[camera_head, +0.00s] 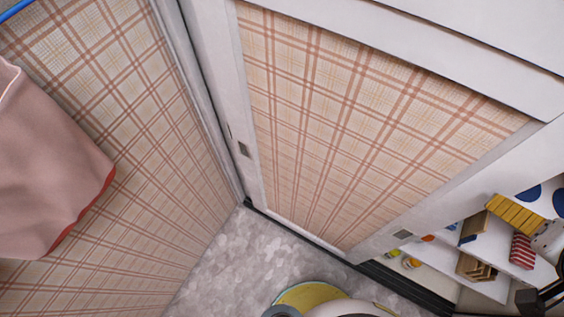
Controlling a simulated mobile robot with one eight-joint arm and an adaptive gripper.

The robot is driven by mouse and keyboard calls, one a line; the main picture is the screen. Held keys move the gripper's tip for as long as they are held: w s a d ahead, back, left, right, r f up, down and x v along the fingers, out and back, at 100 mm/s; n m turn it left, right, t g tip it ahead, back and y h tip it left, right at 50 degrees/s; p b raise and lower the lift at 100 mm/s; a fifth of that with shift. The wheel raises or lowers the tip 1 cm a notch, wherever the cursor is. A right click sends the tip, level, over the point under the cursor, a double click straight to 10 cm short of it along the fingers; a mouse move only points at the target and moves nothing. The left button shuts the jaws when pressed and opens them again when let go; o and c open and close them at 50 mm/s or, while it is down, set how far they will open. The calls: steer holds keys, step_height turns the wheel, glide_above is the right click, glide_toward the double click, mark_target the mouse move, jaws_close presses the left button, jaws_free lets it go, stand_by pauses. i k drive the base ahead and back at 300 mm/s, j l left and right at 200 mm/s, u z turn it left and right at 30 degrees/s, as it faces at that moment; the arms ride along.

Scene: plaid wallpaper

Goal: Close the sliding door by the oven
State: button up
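The sliding door (345,120) has a plaid panel in a white frame and fills the middle of the head view. A small recessed metal pull (243,150) sits on its left stile, and another pull (403,235) sits low on its right stile. The door's left edge is near the wall corner. To its right the opening is uncovered and shelves show. A dark, blocky piece (527,300) at the lower right edge may be part of my gripper, cut off by the frame; its fingers cannot be made out. No oven can be made out.
White shelves (440,262) at the right hold a yellow item (515,216), a red striped box (521,250) and wooden pieces (475,268). A pink cloth-like item (45,165) is at the left by the plaid wall (150,190).

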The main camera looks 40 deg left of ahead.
mark_target(368, 129)
steer(key=j+u, duration=0.1)
steer(key=u, duration=0.4)
steer(key=k+j+u, duration=0.1)
steer(key=u, duration=0.4)
steer(key=j+u, duration=0.15)
steer(key=u, duration=0.3)
